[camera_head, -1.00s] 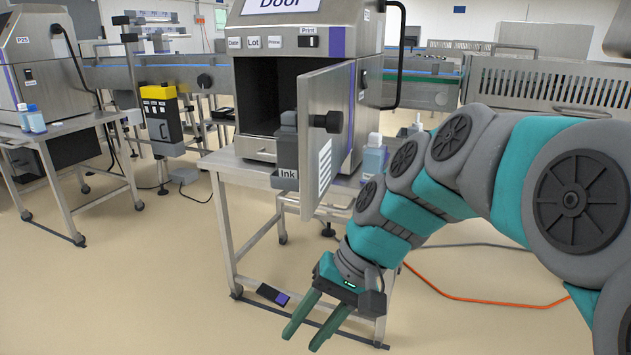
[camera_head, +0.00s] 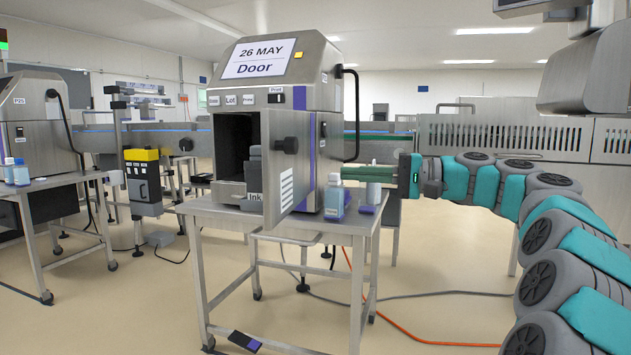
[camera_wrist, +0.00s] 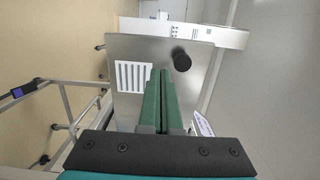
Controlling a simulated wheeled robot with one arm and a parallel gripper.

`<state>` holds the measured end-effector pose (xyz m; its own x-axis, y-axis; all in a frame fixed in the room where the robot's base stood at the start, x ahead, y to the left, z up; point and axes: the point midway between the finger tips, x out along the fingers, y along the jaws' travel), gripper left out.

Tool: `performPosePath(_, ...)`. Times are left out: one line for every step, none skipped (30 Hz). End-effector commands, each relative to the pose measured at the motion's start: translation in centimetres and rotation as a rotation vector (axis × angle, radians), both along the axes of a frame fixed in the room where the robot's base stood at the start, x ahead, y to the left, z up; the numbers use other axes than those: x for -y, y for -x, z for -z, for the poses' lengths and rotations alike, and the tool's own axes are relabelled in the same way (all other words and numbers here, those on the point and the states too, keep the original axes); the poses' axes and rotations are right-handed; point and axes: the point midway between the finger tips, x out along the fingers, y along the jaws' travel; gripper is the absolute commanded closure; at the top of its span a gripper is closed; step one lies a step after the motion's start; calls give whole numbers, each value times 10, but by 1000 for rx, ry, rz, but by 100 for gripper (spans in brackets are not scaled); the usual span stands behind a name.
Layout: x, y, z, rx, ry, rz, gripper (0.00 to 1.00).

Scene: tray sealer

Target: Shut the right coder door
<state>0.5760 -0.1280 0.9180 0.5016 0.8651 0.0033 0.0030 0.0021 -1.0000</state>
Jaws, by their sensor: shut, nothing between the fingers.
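The right coder (camera_head: 285,85) is the steel machine with the "26 MAY Door" screen. Its door (camera_head: 287,165) stands open, swung out toward me, with the dark interior (camera_head: 236,140) showing to its left. The door has a black knob (camera_head: 290,145) and a white lined label. My gripper (camera_head: 346,172) is shut and empty to the right of the door, with its green fingers pointing left. In the wrist view the door's steel face (camera_wrist: 205,85) lies ahead of my shut fingertips (camera_wrist: 161,72), between label and knob. I cannot tell whether they touch it.
An ink unit (camera_head: 254,175) labelled "Ink" sits in the opening, left of the door. A blue bottle (camera_head: 334,197) and another bottle stand on the steel table (camera_head: 225,208), below my fingers. A black cable handle (camera_head: 352,110) hangs on the coder's right side. The left coder (camera_head: 38,120) stands apart.

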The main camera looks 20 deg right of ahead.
Motion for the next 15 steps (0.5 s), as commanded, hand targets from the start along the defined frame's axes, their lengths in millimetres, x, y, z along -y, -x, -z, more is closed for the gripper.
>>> performPosePath(-6, -3, 0, 0, 1, -2, 100)
performPosePath(-9, -4, 0, 0, 1, -1, 100)
performPosePath(-15, -7, 1, -2, 3, -2, 100)
performPosePath(-20, -10, 2, -3, 3, -3, 100)
performPosePath(-25, -13, 1, -3, 3, -5, 100)
performPosePath(-32, -17, 2, -4, 2, -5, 100)
performPosePath(-37, -20, 2, -5, 2, -5, 100)
performPosePath(-43, -23, 2, -5, 1, -4, 100)
performPosePath(-50, -27, 3, -6, 2, -3, 100)
performPosePath(-55, -30, 3, -6, 2, -3, 100)
performPosePath(-60, -33, 2, -5, 1, -3, 100)
performPosePath(-66, -37, 3, -5, 3, -3, 100)
performPosePath(-72, -40, 3, -4, 3, -4, 100)
performPosePath(-77, -43, 3, -5, 4, -5, 100)
performPosePath(-83, -46, 2, -4, 3, -4, 100)
